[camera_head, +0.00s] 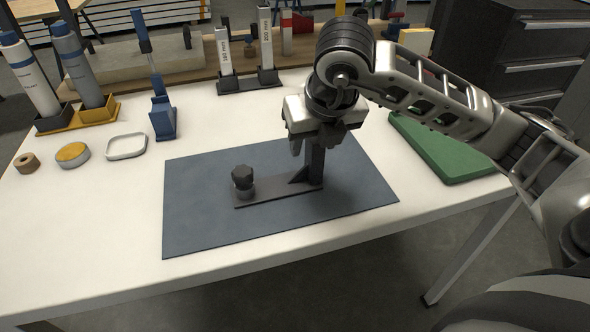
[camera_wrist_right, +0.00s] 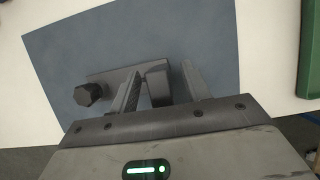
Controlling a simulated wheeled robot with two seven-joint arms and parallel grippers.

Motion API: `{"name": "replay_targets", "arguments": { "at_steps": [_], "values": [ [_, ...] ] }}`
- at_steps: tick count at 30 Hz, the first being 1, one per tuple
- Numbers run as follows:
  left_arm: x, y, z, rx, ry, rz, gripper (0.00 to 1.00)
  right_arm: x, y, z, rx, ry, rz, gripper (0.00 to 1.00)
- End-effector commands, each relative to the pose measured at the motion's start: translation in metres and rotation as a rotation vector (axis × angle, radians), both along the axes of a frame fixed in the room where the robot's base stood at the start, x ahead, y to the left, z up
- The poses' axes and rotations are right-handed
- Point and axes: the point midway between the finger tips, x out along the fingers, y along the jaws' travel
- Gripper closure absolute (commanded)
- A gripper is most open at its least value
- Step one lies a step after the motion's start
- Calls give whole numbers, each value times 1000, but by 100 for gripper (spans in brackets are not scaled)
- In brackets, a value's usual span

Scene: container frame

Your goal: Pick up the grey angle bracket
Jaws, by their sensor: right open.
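The grey angle bracket (camera_head: 278,192) lies with its long flat leg on the blue-grey mat (camera_head: 200,213), and its other leg (camera_head: 315,167) stands upright at the right end. A dark knob (camera_head: 242,178) stands at the left end of the flat leg. My right gripper (camera_head: 318,146) is open, pointing down over the upright leg. In the right wrist view the bracket (camera_wrist_right: 155,74) shows between the two open fingers (camera_wrist_right: 162,78), seemingly nearer the left finger; whether it touches is unclear. My left gripper is not in view.
A green board (camera_head: 440,146) lies at the right edge of the white table (camera_head: 110,215). A blue stand (camera_head: 163,118), a white dish (camera_head: 126,146), a yellow-topped round tin (camera_head: 73,155) and a brown ring (camera_head: 27,163) are to the left. Labelled grey blocks (camera_head: 266,48) stand behind.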

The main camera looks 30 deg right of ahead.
Motion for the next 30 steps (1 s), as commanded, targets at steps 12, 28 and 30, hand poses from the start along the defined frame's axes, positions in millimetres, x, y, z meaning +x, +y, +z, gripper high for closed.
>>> {"name": "replay_targets", "arguments": {
  "at_steps": [12,28,30],
  "values": [
    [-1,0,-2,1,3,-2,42,3,0,-8,0,-1,1,75],
    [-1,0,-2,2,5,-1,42,4,0,0,2,-7,0,100],
    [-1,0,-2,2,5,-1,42,4,0,7,2,-8,1,100]
  ]
}}
